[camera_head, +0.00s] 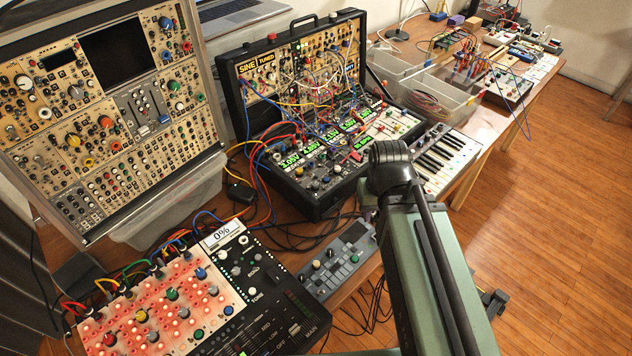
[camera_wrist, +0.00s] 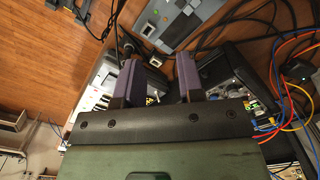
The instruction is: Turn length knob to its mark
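I cannot make out a label reading length, so I cannot tell which knob is the length knob or where its mark is. A pale panel with red lights and several coloured knobs (camera_head: 165,312) is at the lower left of the head view. A small display reading 0% (camera_head: 222,236) sits at its upper right. My gripper (camera_wrist: 158,62) shows in the wrist view with its two purple fingers apart and no knob visible between them. In the head view my arm hides the gripper.
A black synth case (camera_head: 303,205) with patch cables stands at the centre. A large upright panel of modules (camera_head: 85,120) is at the left. A small grey device (camera_head: 338,262) lies between the case and the lit panel. Loose cables cross the table. A keyboard (camera_head: 445,155) is at the right.

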